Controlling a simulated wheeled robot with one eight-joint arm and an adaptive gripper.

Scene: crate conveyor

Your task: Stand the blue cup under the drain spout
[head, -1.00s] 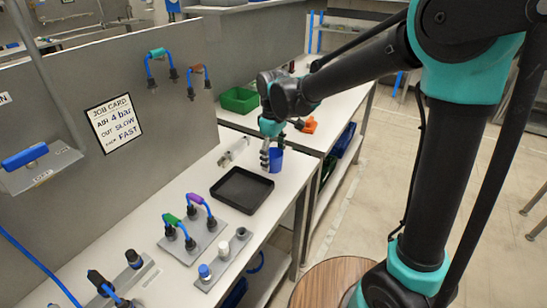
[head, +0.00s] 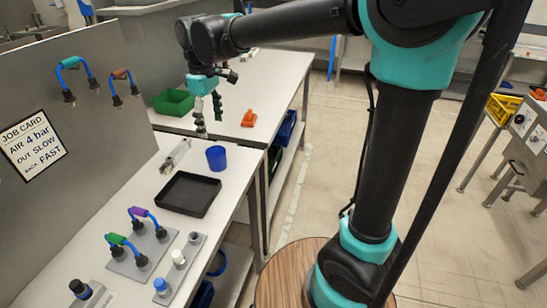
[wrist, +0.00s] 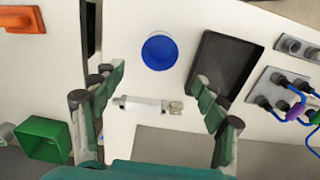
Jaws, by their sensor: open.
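The blue cup (head: 216,158) stands upright on the white bench, just behind the right corner of a black tray. The wrist view shows it from above as a blue round (wrist: 160,51). My gripper (head: 209,115) is open and empty, raised above the bench behind the cup and apart from it. In the wrist view its fingers (wrist: 161,82) are spread wide with nothing between them at their height. A silver cylinder-like fitting (head: 175,155) lies on the bench left of the cup; I cannot tell whether it is the drain spout.
The black tray (head: 188,194) lies in front of the cup. Plates with hoses (head: 142,246) and small fittings are nearer. A grey panel with a job card (head: 32,146) borders the left. A green bin (head: 174,102) and an orange part (head: 249,119) sit on the farther bench.

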